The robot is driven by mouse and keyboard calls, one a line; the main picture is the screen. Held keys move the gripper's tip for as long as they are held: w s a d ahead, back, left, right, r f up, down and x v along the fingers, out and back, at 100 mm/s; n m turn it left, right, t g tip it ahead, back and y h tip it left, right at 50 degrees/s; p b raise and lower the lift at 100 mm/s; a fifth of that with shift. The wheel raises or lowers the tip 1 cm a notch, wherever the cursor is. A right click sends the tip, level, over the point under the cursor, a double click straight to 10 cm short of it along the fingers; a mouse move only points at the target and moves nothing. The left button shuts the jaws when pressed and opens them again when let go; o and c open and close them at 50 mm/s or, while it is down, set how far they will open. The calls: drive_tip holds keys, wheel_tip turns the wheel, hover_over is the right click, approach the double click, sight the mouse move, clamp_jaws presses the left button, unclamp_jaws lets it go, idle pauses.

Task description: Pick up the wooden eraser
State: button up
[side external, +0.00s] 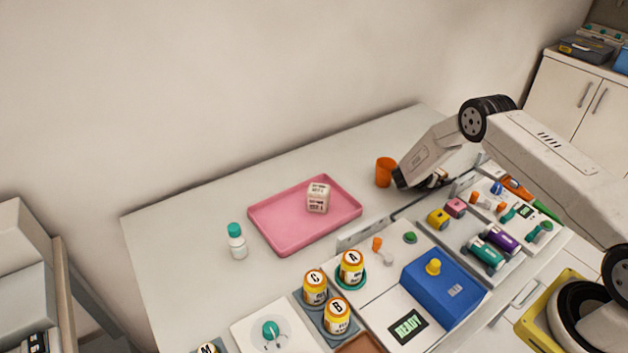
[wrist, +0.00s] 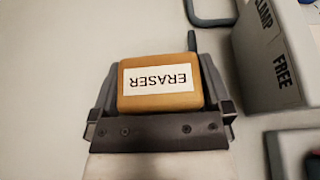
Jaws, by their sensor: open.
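The wooden eraser (wrist: 160,103) is a tan-orange block with a white label reading ERASER, upside down in the wrist view. It lies between the two fingers of my gripper (wrist: 160,84), one finger on its left side and one on its right. The jaws are open; whether either finger touches the block is hard to tell. In the side external view my gripper (side external: 432,181) is low over the back right of the table, beside the orange cup. I cannot make out the eraser there.
A grey block marked CLAMP and FREE (wrist: 275,60) stands close right of my gripper in the wrist view. The orange cup (side external: 384,172) is just left of it in the side view. A pink tray (side external: 275,215) holds a white cube (side external: 317,198). A blue box (side external: 445,288) stands in front.

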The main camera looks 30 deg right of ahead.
drive_tip(key=c, duration=0.9)
drive_tip(key=shift+r, duration=0.2)
drive_tip(key=shift+r, duration=0.9)
drive_tip(key=shift+s+a+r, duration=1.05)
drive_tip(key=shift+s+r, duration=0.75)
drive_tip(key=shift+s, duration=0.3)
drive_tip(key=shift+s+a+r, duration=1)
drive_tip(key=shift+s+r, duration=0.85)
drive_tip(key=shift+s, duration=0.25)
drive_tip(key=shift+s+a+r, duration=1.05)
drive_tip(key=shift+s+r, duration=0.75)
drive_tip(key=shift+s, duration=0.3)
